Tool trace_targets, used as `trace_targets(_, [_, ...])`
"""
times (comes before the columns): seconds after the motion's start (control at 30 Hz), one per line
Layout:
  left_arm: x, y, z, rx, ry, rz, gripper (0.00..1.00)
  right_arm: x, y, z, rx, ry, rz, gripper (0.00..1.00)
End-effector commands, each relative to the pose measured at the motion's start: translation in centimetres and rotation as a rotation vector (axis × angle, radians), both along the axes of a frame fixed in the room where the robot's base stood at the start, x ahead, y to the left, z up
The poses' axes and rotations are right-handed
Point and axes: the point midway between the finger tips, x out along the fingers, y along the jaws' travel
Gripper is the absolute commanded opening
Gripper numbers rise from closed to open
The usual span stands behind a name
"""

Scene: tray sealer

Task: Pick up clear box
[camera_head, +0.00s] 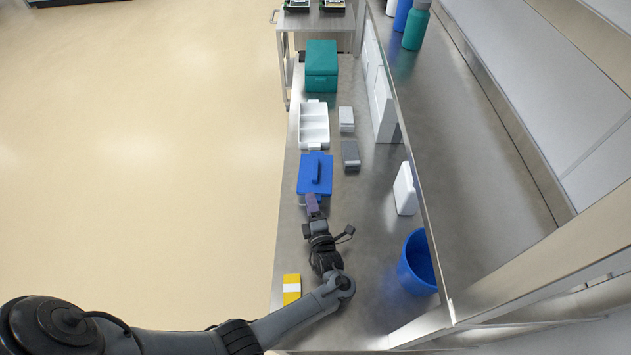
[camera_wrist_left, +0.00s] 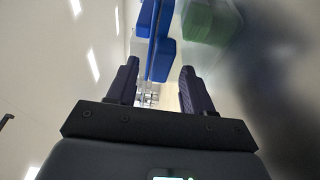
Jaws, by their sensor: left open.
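I cannot make out a clear, see-through box in either view. A blue lidded box (camera_head: 315,174) with a raised handle bar on top stands on the steel bench. My left gripper (camera_head: 313,205) is at its near edge, pointing toward it; I cannot tell if they touch. In the left wrist view my left gripper (camera_wrist_left: 158,85) has its two dark fingers apart with nothing clearly held between them. Blue parts (camera_wrist_left: 160,45), which look like the same box, show beyond the fingertips. My right gripper is not in view.
Beyond the blue box stand a white compartment tray (camera_head: 314,127), a teal box (camera_head: 321,67) and small grey boxes (camera_head: 351,154). A white upright container (camera_head: 404,190) and a blue bin (camera_head: 416,263) stand right. A yellow-and-white block (camera_head: 291,289) lies near my arm.

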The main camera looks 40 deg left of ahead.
Motion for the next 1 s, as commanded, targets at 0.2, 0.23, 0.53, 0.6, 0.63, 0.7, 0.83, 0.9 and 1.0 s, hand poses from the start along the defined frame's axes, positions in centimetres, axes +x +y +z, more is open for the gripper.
trace_targets(0.2, [0.0,0.0,0.0,0.000,0.000,0.000,0.20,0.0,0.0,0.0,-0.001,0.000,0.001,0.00])
trace_targets(0.23, [0.0,0.0,0.0,0.000,0.000,0.000,0.16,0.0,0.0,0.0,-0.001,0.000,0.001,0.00])
trace_targets(0.53, [0.0,0.0,0.1,0.001,-0.002,0.000,0.00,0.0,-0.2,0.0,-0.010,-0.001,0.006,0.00])
trace_targets(0.6, [0.0,0.0,0.1,0.001,-0.002,0.000,0.00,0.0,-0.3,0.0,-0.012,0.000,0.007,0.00])
trace_targets(0.63, [0.0,0.0,0.1,0.001,-0.002,0.000,0.00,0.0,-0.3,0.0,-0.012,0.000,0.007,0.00])
trace_targets(0.7, [0.0,0.0,0.2,0.001,-0.002,0.000,0.00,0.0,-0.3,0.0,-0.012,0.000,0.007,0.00])
trace_targets(0.83, [0.0,0.0,0.8,0.000,-0.003,0.000,0.00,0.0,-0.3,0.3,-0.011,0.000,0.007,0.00])
trace_targets(0.9, [0.0,0.0,1.4,0.000,-0.003,0.001,0.00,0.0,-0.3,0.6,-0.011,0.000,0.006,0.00])
trace_targets(1.0, [0.0,0.0,2.6,0.000,-0.004,0.000,0.00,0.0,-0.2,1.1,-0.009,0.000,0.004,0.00])
